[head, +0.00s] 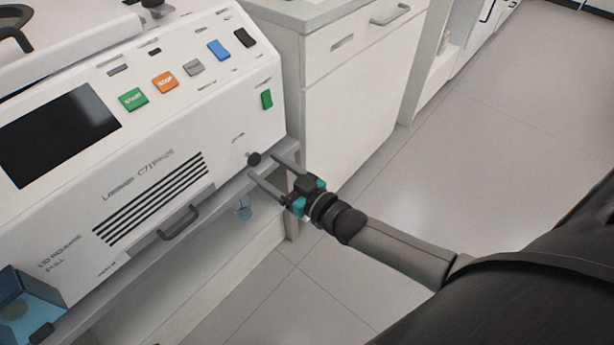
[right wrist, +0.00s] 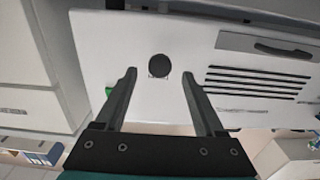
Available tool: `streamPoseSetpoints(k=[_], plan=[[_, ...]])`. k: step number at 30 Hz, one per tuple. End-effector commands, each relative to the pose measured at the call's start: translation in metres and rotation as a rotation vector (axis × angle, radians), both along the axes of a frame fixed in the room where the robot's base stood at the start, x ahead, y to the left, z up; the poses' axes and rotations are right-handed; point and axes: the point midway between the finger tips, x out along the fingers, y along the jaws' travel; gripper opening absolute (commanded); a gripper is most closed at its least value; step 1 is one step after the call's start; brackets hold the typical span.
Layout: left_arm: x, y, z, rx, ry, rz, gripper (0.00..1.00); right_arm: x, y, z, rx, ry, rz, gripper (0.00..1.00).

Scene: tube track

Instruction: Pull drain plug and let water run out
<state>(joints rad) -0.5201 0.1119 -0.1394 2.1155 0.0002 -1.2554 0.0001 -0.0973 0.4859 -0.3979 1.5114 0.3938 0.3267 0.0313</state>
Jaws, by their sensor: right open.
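The drain plug (head: 254,159) is a small round black knob low on the right end of the white machine's front panel (head: 150,150). In the right wrist view the plug (right wrist: 159,66) shows as a dark disc on the white panel, between and beyond my two fingertips. My right gripper (head: 262,167) is open and empty in front of the plug; its fingers (right wrist: 160,72) point at the panel and I see no contact. A small pale blue object (head: 244,208) shows below the bench edge, beneath the gripper; I cannot tell what it is. My left gripper is not in view.
The machine has a dark screen (head: 58,136), coloured buttons (head: 165,82), vent slots and a dark handle (head: 178,222). It stands on a grey bench edge (head: 225,192). A white drawer cabinet (head: 355,100) stands to the right. A blue translucent container (head: 25,310) is at lower left. The floor at right is clear.

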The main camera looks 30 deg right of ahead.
Motion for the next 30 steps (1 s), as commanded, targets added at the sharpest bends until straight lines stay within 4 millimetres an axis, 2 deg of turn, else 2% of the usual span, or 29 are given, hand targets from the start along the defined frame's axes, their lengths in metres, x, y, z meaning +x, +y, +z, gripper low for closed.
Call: streamPoseSetpoints(k=[19,24,30], plan=[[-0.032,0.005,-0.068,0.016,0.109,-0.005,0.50,-0.104,-0.038,0.002,-0.003,0.003,0.000,0.71],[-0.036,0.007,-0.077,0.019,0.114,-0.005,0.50,-0.119,-0.044,0.001,-0.002,0.000,0.000,0.71],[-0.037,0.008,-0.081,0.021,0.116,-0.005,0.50,-0.125,-0.046,0.001,-0.002,-0.002,0.000,0.71]])
